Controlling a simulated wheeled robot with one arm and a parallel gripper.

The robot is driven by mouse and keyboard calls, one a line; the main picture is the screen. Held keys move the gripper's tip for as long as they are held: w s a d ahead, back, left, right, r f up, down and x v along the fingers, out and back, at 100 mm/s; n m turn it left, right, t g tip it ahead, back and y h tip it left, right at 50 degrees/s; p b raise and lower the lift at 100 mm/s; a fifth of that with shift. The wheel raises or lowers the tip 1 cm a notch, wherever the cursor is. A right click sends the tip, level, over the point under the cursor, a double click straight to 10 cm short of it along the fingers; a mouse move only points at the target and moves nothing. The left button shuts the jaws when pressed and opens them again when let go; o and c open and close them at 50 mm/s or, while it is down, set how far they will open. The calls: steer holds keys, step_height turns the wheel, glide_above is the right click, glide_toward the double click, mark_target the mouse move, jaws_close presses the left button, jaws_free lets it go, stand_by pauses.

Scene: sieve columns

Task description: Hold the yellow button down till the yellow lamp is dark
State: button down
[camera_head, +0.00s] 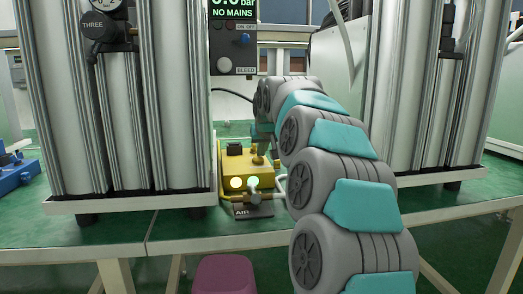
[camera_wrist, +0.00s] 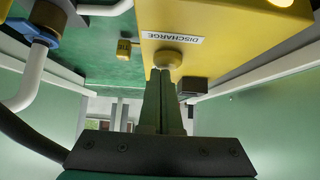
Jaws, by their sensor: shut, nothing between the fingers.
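The yellow box (camera_head: 228,160) stands on the green bench between the columns; its DISCHARGE label shows in the wrist view (camera_wrist: 173,38). The round yellow button (camera_wrist: 167,58) sits by that label. My gripper (camera_wrist: 166,75) is shut and empty, its fingertips at the button and covering its lower part. They look to be touching it; how far it is pressed I cannot tell. In the head view my arm hides part of the box and the fingertips.
Tall silver columns (camera_head: 120,120) stand left and right of the box. An AIR plate (camera_head: 252,211) and a white pipe lie in front. A blue device (camera_head: 18,172) is at far left.

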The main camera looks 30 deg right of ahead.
mark_target(261, 162)
steer(key=shift+s+a+f+g, duration=0.15)
steer(key=shift+f+g, duration=0.15)
steer(key=shift+f, duration=1.15)
steer(key=shift+r, duration=0.55)
step_height(261, 162, up, 5)
steer(key=shift+f+p, duration=0.1)
steer(key=shift+p, duration=0.85)
steer(key=v, duration=1)
steer(key=shift+r, duration=0.3)
steer(key=shift+s, duration=0.15)
